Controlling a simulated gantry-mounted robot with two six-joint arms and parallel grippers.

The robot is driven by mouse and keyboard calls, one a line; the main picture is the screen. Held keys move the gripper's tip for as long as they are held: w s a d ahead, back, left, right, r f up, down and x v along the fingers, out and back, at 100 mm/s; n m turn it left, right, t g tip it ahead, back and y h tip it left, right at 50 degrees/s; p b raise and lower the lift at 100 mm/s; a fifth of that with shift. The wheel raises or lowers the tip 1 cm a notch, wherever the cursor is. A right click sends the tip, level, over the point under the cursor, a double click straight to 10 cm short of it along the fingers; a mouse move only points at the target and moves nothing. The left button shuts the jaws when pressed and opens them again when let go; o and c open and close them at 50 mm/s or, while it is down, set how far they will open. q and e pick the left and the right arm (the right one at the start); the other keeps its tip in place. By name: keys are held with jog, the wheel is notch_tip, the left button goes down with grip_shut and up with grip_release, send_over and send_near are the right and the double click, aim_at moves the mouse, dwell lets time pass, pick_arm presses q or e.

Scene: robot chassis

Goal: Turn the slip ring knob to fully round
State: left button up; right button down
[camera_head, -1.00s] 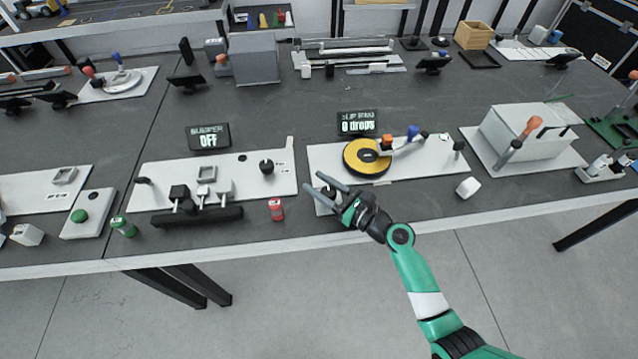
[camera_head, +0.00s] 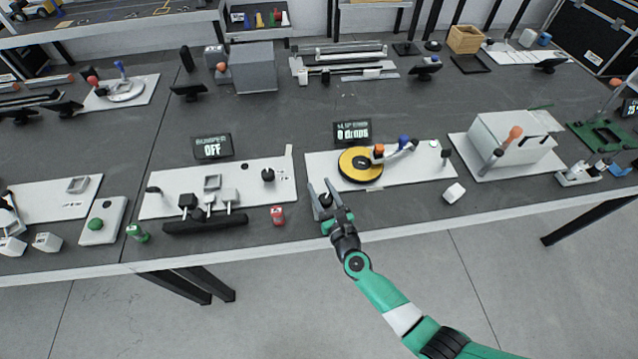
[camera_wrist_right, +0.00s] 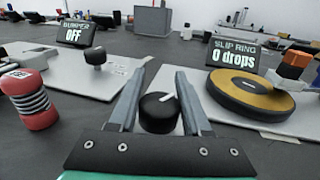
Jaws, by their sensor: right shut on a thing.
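The slip ring knob (camera_wrist_right: 159,113) is a black round knob with a white pointer mark. In the right wrist view it sits between the two fingers of my right gripper (camera_wrist_right: 159,95), which is shut on it. In the head view my right gripper (camera_head: 325,192) reaches the near left corner of the slip ring panel (camera_head: 412,172), and its fingers partly hide the knob. The slip ring display (camera_head: 352,132) reads "0 drops"; it also shows in the wrist view (camera_wrist_right: 234,56). My left gripper is not in view.
The yellow-and-black slip ring disc (camera_head: 360,164) is right of the gripper, with an orange and a blue part on its arm. The bumper panel (camera_head: 250,180) lies further left. A white block (camera_head: 454,193) lies to the right.

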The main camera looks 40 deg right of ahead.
jog(key=shift+d+m+g+h, duration=0.1)
jog(key=shift+m+g+h, duration=0.5)
jog(key=shift+m+h, duration=0.45)
jog(key=h, duration=0.1)
jog(key=m+g+h+b, duration=0.1)
jog(key=shift+s+d+f+m+g+h+b, duration=0.15)
jog(key=shift+d+m+g+h+b, duration=0.1)
jog(key=shift+g+h+b, duration=0.1)
jog(key=m+g+h+b, duration=0.2)
jog(key=g+b, duration=0.1)
jog(key=b, duration=0.2)
jog(key=s+m+g+h+b, duration=0.1)
jog(key=m+g+h+b, duration=0.1)
jog(key=m+g+b, duration=0.1)
jog(key=d+m+g+h+b, duration=0.1)
jog(key=m+g+h+b, duration=0.1)
jog(key=g+b, duration=0.2)
jog(key=shift+s+f+m+b, duration=0.3)
jog(key=shift+s+m+b, duration=0.1)
jog(key=shift+b, duration=1.3)
jog(key=shift+s+d+r+g, duration=0.1)
jog(key=shift+r+g, duration=0.1)
jog(key=shift+g, duration=0.25)
jog(key=shift+s+r+m+g, duration=0.15)
jog(key=shift+m+g, duration=0.55)
jog(key=shift+g, duration=0.1)
jog(key=shift+r+g, duration=0.1)
jog(key=shift+g, duration=0.2)
